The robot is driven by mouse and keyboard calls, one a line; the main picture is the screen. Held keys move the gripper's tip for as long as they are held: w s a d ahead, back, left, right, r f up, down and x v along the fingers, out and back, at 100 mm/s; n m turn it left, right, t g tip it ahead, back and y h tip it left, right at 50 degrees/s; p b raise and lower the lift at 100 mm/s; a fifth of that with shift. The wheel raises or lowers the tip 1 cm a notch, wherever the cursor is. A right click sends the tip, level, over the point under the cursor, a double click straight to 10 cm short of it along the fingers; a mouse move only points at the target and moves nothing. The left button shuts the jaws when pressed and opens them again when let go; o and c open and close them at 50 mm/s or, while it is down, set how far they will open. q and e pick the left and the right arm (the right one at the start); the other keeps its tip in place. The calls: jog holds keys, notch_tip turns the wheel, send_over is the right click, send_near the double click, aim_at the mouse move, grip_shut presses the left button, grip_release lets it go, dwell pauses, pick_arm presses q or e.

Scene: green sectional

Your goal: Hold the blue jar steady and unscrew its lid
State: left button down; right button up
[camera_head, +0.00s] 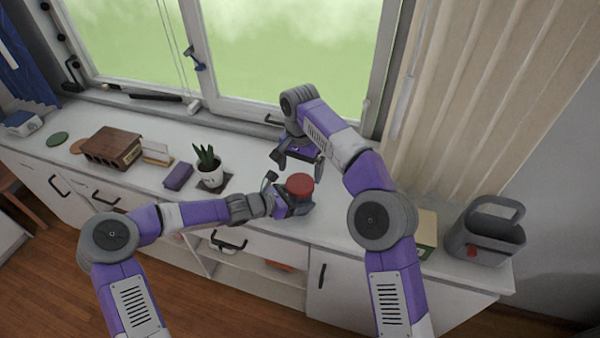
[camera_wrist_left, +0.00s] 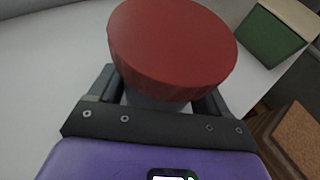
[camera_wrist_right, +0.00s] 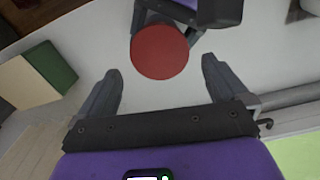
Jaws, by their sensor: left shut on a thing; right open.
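The jar's round red lid (camera_head: 300,184) shows on the white counter, upright. Below it, only a greyish sliver of the jar body (camera_wrist_left: 150,101) shows in the left wrist view; its blue colour cannot be made out. My left gripper (camera_head: 292,204) is shut on the jar body, fingers on either side below the lid. My right gripper (camera_head: 299,168) is open and empty, above and behind the jar. In the right wrist view the lid (camera_wrist_right: 159,52) lies beyond the gap between its open fingers, apart from them.
A potted plant (camera_head: 208,170), a purple box (camera_head: 178,176) and a brown wooden box (camera_head: 112,148) stand left of the jar. A green and cream box (camera_head: 427,232) and a grey bin (camera_head: 484,238) stand right. The window (camera_head: 290,50) is behind the counter.

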aim_at(301, 183)
notch_tip(301, 183, up, 3)
jog(key=m, duration=0.3)
jog(key=shift+f, duration=4)
jog(key=c, duration=0.9)
jog(key=shift+n, duration=1.7)
jog(key=o, duration=0.9)
